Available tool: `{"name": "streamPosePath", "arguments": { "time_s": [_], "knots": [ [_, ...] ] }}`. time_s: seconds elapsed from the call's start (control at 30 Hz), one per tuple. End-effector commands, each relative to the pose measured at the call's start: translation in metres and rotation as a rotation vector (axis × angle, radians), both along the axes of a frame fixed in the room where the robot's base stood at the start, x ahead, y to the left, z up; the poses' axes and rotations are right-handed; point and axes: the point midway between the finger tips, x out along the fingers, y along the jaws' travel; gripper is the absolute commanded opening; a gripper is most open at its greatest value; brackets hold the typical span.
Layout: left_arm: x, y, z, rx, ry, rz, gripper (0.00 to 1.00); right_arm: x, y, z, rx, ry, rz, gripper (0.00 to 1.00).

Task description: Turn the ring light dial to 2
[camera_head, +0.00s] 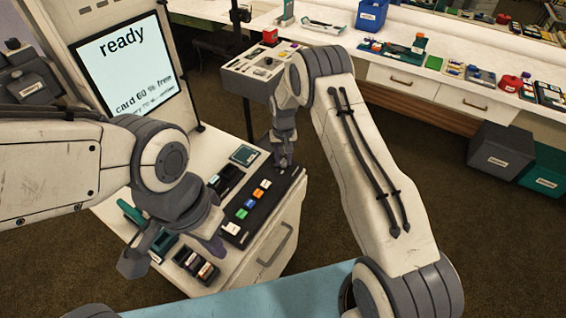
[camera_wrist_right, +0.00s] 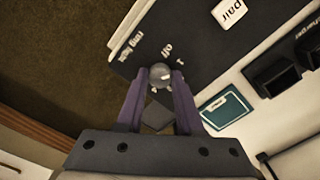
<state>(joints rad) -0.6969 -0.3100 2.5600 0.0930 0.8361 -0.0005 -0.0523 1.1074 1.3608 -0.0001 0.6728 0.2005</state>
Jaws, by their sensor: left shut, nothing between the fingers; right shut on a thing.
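The ring light dial (camera_wrist_right: 160,72) is a small grey round knob at the end of the black control panel (camera_wrist_right: 190,35). In the right wrist view, the words "ring light" and "off" are printed beside it. My right gripper (camera_wrist_right: 159,84) has its purple fingers shut on the dial. Its setting cannot be read. In the head view, my right gripper (camera_head: 283,165) covers the dial at the far end of the black panel (camera_head: 278,208). My left gripper (camera_head: 217,246) is shut and empty, near the panel's near end.
Several coloured buttons (camera_head: 250,203) run along the panel. A teal card (camera_head: 244,155) and dark trays (camera_head: 196,267) lie on the white cabinet top. A screen reading "ready" (camera_head: 125,62) stands behind at left. A grey box with controls (camera_head: 258,68) stands beyond the panel.

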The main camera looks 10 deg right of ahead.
Motion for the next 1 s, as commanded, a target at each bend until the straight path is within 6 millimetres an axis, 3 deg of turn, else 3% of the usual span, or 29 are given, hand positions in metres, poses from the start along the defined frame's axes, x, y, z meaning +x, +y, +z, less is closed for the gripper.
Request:
{"name": "streamPosePath", "arguments": {
  "time_s": [0.5, 1.0],
  "knots": [
    [0.0, 0.0, -0.021, 0.0, 0.0, 0.0, 0.0, -0.001, 0.0, -0.001, -0.001, 0.003, -0.447, 0.0],
    [0.0, 0.0, -0.026, 0.0, 0.0, 0.0, 0.0, -0.001, 0.0, 0.0, 0.0, 0.003, -0.633, 0.0]
  ]
}}
